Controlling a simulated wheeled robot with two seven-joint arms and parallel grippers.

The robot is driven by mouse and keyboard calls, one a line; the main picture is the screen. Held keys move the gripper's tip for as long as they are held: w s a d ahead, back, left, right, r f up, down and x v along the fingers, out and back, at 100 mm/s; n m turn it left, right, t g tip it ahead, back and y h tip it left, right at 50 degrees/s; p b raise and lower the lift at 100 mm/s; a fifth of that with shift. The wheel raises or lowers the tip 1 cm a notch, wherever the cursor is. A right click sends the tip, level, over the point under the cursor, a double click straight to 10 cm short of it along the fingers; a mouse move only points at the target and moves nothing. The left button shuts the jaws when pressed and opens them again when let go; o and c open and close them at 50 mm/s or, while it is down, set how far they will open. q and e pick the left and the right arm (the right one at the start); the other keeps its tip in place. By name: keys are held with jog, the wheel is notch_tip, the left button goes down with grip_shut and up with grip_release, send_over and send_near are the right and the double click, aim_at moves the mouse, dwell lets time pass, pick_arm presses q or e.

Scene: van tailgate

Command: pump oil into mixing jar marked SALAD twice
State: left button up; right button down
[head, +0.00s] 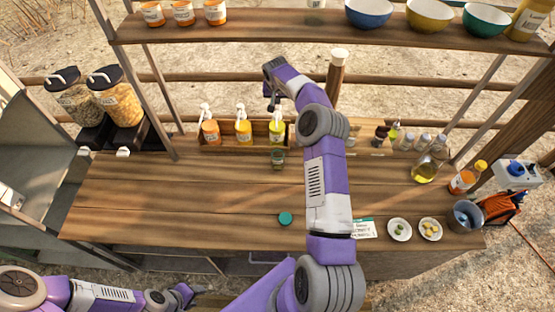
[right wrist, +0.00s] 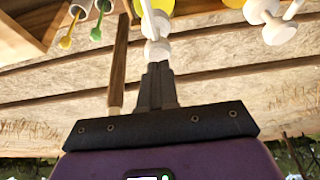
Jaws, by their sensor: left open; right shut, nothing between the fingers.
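Three white-topped pump bottles stand in a wooden rack: an orange one (head: 210,131), an amber one (head: 243,130) and a yellow one (head: 277,132). Their labels are too small to read. A small clear jar (head: 278,158) with a dark greenish label stands on the counter in front of the yellow bottle; its marking is unreadable. My right gripper (head: 271,103) is shut and empty, above the yellow bottle's pump. In the right wrist view its fingertips (right wrist: 157,68) are close to a white pump head (right wrist: 157,48); contact is unclear. My left gripper (head: 187,294) is open, low at the front left.
A teal lid (head: 285,218), a card (head: 363,229) and two small plates (head: 399,229) lie at the front. A glass cruet (head: 425,170) and bottles stand right. A shelf with bowls (head: 368,12) spans the back. The counter's left half is clear.

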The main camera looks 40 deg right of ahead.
dwell(0.7)
jog(key=shift+f+b, duration=1.05)
jog(key=shift+f, duration=0.25)
jog(key=shift+r+p, duration=0.8)
jog(key=shift+r, duration=0.5)
jog(key=shift+r, duration=0.1)
jog(key=shift+r+p, duration=1.4)
jog(key=shift+r, duration=0.75)
jog(key=shift+r+p, duration=0.3)
jog(key=shift+r, duration=0.5)
